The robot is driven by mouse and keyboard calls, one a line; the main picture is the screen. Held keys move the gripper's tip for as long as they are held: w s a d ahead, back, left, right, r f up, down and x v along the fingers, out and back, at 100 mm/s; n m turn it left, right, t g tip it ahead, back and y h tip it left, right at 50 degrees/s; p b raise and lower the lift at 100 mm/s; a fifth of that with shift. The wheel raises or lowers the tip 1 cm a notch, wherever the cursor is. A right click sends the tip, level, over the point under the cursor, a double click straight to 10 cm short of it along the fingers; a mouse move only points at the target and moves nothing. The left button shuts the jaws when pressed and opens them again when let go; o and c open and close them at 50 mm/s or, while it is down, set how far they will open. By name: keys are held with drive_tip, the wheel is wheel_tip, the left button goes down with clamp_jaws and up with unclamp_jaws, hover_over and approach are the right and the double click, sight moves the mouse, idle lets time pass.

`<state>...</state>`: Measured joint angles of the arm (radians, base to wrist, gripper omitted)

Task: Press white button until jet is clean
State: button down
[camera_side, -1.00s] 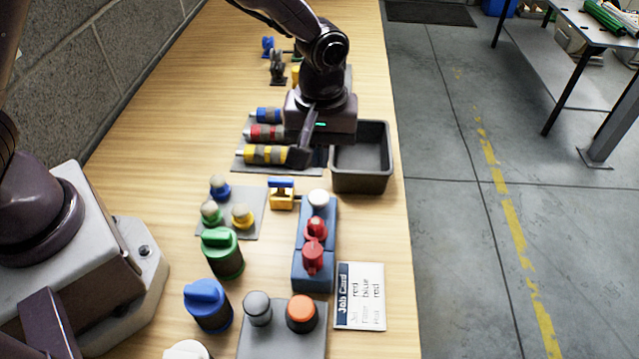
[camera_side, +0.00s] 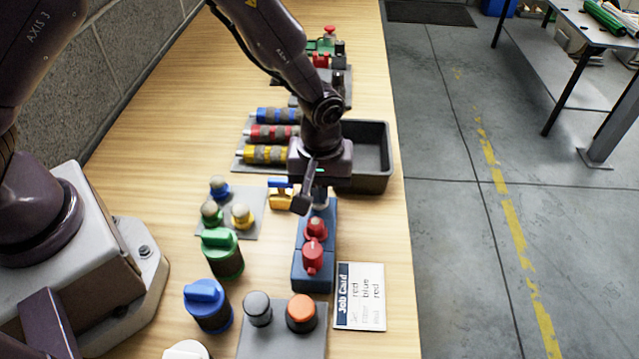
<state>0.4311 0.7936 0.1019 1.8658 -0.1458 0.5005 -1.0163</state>
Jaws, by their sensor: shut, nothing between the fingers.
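A blue block (camera_side: 299,268) stands on the bench and carries two red knobbed fittings, the middle one (camera_side: 315,228) and the near one (camera_side: 312,257). The pale, white-topped button at its far end is mostly hidden behind my gripper now. My gripper (camera_side: 308,202) is shut and empty, pointing down over that far end. I cannot tell whether it touches the button. A white round cap (camera_side: 187,350) is cut off at the bottom edge. The job card (camera_side: 359,297) lies right of the block and lists red, blue and red.
A dark open bin (camera_side: 373,184) stands behind my gripper. Rolls in blue, red and yellow (camera_side: 266,155) lie on a grey plate. Small knobs (camera_side: 241,214), a green knob (camera_side: 222,252), a blue knob (camera_side: 207,304) and an orange button (camera_side: 301,312) stand nearby. A yellow-and-blue valve (camera_side: 279,195) is beside my gripper.

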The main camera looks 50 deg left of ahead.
drive_tip(key=shift+f, duration=0.6)
wheel_tip(320, 180, up, 14)
drive_tip(key=shift+r, duration=0.15)
drive_tip(key=shift+w, duration=0.1)
idle(1.2)
